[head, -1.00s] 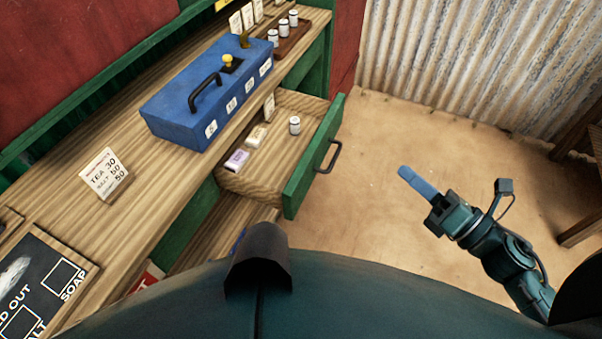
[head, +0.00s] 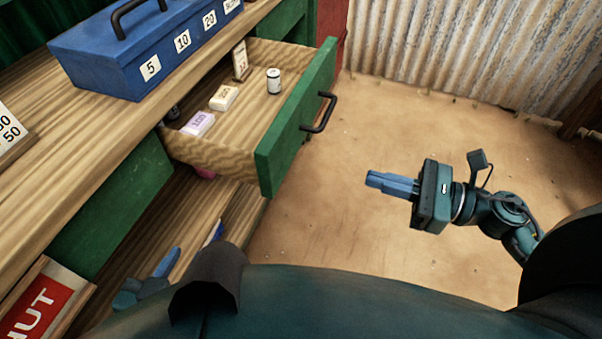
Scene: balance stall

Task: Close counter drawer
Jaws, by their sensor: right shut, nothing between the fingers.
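The counter drawer (head: 290,125) stands pulled out from under the counter, its green front with a dark handle (head: 320,112) facing right. Inside lie a purple-and-white bar (head: 198,124), a cream bar (head: 224,97), a small card (head: 240,60) and a white jar with a dark lid (head: 274,82). My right gripper (head: 372,180) is shut and empty, over the floor to the right of and below the handle, apart from the drawer. My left gripper (head: 168,262) shows partly at the lower left, near the lower shelf; my body hides part of it and its opening is unclear.
A blue cash box (head: 150,50) with number labels sits on the wooden counter (head: 60,175) above the drawer. A price card (head: 12,130) stands at the left edge and a red sign (head: 40,305) below. Open floor (head: 330,220) lies right of the drawer, up to a corrugated wall (head: 450,45).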

